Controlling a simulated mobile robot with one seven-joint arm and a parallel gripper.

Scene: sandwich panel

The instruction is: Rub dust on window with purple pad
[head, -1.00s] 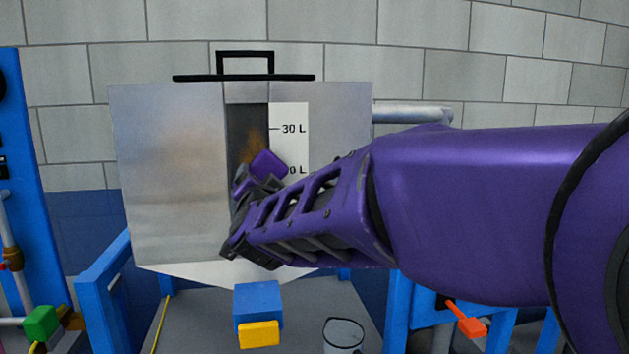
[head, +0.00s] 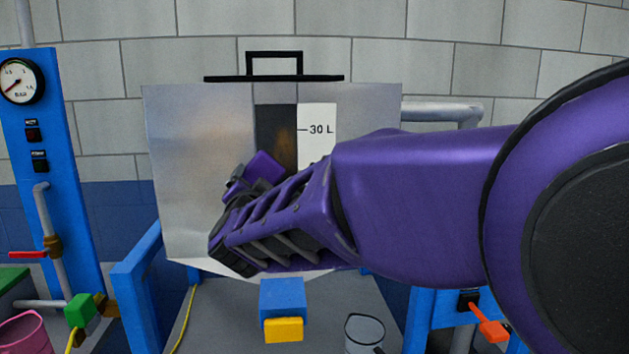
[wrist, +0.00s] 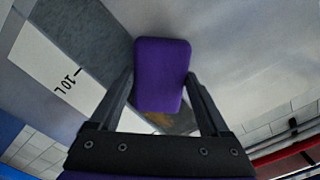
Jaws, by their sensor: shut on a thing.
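The purple pad (wrist: 162,75) is held between the two fingers of my gripper (wrist: 160,85) in the wrist view. In the head view the pad (head: 266,168) shows at the lower part of the window, and my gripper (head: 238,188) is partly hidden behind my own arm. The dark window (head: 277,118) is a tall strip in the grey metal panel. Brown dust (head: 285,143) shows on it just above the pad. In the wrist view a brownish patch (wrist: 160,120) shows below the pad. I cannot tell whether the pad touches the glass.
A white scale strip (head: 317,120) marked 30 L stands right of the window. A black handle (head: 274,65) tops the panel. A blue block with yellow front (head: 284,310) and a clear bucket (head: 365,332) stand below. A blue gauge post (head: 45,150) is at left.

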